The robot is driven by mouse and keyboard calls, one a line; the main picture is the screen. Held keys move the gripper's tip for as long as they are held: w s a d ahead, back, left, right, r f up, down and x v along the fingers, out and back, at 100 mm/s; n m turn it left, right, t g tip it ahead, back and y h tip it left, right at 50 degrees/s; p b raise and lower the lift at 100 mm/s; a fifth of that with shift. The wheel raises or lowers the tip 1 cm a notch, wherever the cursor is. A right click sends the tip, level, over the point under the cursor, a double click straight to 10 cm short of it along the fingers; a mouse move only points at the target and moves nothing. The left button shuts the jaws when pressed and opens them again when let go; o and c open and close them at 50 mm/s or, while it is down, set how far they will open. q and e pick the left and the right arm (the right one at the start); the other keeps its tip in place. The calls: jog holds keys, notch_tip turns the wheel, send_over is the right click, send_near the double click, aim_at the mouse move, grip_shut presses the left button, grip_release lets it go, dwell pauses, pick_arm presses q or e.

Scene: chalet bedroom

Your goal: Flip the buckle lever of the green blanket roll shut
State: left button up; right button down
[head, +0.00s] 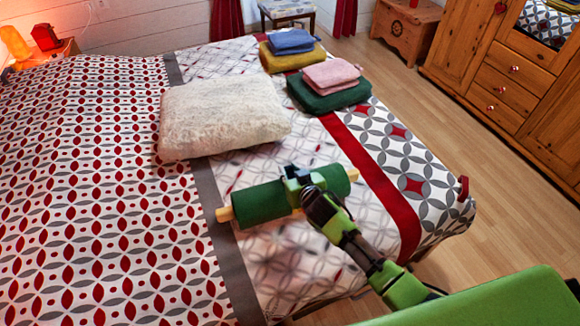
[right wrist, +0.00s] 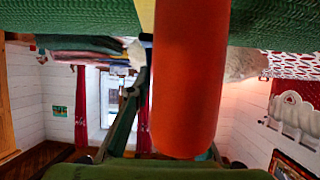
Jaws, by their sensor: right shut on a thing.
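The green blanket roll (head: 262,202) lies across the patterned bed in the head view, with a pale wooden end (head: 224,214) at its left. My right gripper (head: 297,182) is at the roll's middle, covering the buckle area there. In the right wrist view, a large orange-red bar, which looks like the buckle lever (right wrist: 186,75), stands close before the camera. The roll's green cloth (right wrist: 60,18) runs along the top of that view. My right gripper is shut, apparently on this lever; its fingertips are not clear. The lever's angle cannot be told. My left gripper is not in view.
A fluffy white pillow (head: 222,115) lies behind the roll. Folded pink (head: 332,73) and green (head: 330,97) cloths, and blue and yellow ones (head: 288,58), are stacked farther back. The bed (head: 100,200) is clear to the left. A wooden wardrobe (head: 510,80) stands at right.

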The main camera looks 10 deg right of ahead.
jog(key=g+p, duration=0.1)
jog(key=p, duration=0.2)
jog(key=w+g+p, duration=0.1)
jog(key=g+p, duration=0.1)
jog(key=p, duration=0.1)
jog(key=shift+w+a+r+g+p, duration=0.1)
jog(key=shift+w+r+g+p, duration=0.1)
jog(key=shift+g+p, duration=0.15)
jog(key=shift+w+f+g+h, duration=0.15)
jog(key=shift+f+g+h, duration=0.15)
jog(key=shift+f+g, duration=0.3)
jog(key=c, duration=1.8)
grip_release()
jog(key=v, duration=1.2)
jog(key=shift+r, duration=0.1)
